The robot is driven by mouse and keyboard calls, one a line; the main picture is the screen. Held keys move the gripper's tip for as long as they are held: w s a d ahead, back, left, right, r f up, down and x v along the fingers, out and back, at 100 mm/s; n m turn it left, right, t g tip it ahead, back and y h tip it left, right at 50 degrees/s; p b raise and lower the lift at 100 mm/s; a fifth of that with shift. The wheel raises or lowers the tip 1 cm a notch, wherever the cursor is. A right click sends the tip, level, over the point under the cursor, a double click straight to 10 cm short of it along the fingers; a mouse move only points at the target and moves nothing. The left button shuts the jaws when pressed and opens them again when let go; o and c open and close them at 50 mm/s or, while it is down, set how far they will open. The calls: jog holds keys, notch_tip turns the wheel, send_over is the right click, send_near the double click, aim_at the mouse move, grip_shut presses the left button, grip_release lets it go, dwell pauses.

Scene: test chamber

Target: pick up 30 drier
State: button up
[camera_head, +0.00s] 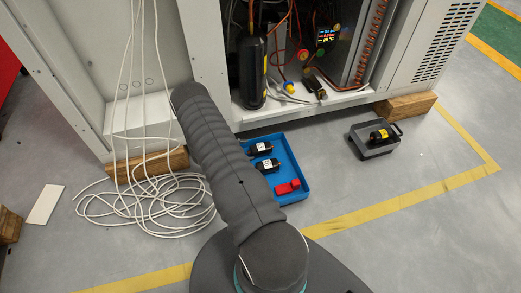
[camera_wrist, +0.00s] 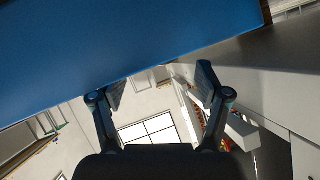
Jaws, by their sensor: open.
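A black drier (camera_head: 261,148) with a white label lies in the blue tray (camera_head: 298,168) on the floor. A second similar black drier (camera_head: 267,165) lies just below it in the same tray. A black drier with a yellow label (camera_head: 379,136) lies in a small grey tray (camera_head: 377,152) further right. I cannot read which one is marked 30. My gripper (camera_wrist: 160,82) is open with nothing between its fingers in the wrist view. No drier shows in that view. In the head view my arm hides my gripper and part of the blue tray's left side.
A red part (camera_head: 288,187) lies in the blue tray's lower end. An open white cabinet (camera_head: 325,95) stands behind the trays on wooden blocks (camera_head: 405,106). White cable (camera_head: 150,205) lies coiled at left. A large blue surface (camera_wrist: 120,45) fills the wrist view's top.

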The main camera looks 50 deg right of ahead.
aim_at(254, 149)
jog(key=shift+s+x, duration=0.2)
jog(key=shift+x, duration=3.3)
jog(key=shift+r, duration=0.2)
jog(key=c, duration=1.4)
jog(key=shift+o, duration=0.2)
jog(key=shift+r, duration=0.1)
